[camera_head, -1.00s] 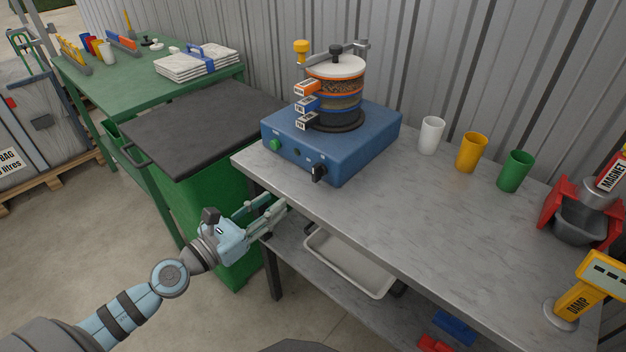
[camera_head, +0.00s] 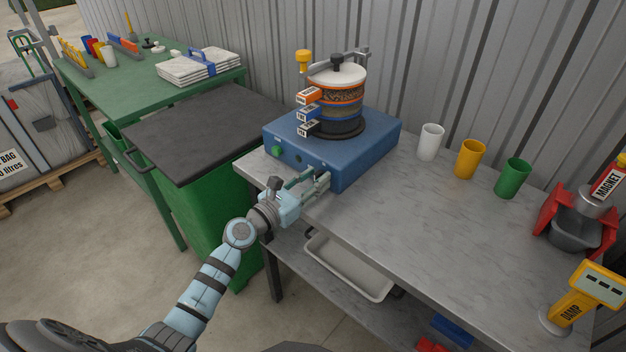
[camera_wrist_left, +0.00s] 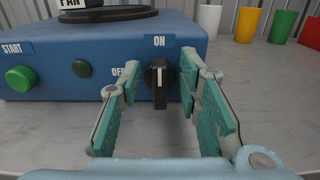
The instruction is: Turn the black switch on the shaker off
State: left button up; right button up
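The shaker is a blue box (camera_head: 365,148) on the grey bench, with a stack of round sieves (camera_head: 337,98) clamped on top. In the left wrist view its front (camera_wrist_left: 60,55) carries a black rotary switch (camera_wrist_left: 160,82). The switch's white mark points up at the ON label (camera_wrist_left: 159,41); the OFF label (camera_wrist_left: 119,71) is to its left, partly hidden by a finger. My left gripper (camera_head: 319,180) is at the shaker's front, open, its two fingers (camera_wrist_left: 160,90) on either side of the switch. My right gripper is not in view.
A green START button (camera_wrist_left: 21,78) and a dark round fitting (camera_wrist_left: 82,68) are left of the switch. White (camera_head: 431,142), yellow (camera_head: 470,158) and green (camera_head: 512,177) cups stand to the right. A dark-lidded green bin (camera_head: 195,130) is at the left.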

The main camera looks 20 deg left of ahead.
pick_arm(q)
grip_shut()
jog(key=shift+n, duration=0.4)
jog(key=shift+a+n+p, duration=0.15)
jog(key=shift+n+p, duration=0.55)
jog(key=shift+n, duration=0.2)
jog(key=n+p, duration=0.2)
jog(key=n, duration=0.2)
jog(key=shift+a, duration=0.2)
jog(key=n, duration=0.2)
jog(key=n+p, duration=0.1)
jog(key=n, duration=0.1)
jog(key=n+p, duration=0.1)
jog(key=shift+w+a+f+n, duration=0.1)
jog(key=shift+a+f+n, duration=0.15)
jog(key=shift+n, duration=0.15)
jog(key=n, duration=0.2)
jog(key=n+p, duration=0.2)
jog(key=n, duration=0.1)
jog(key=shift+f+n, duration=0.3)
jog(key=shift+f, duration=0.05)
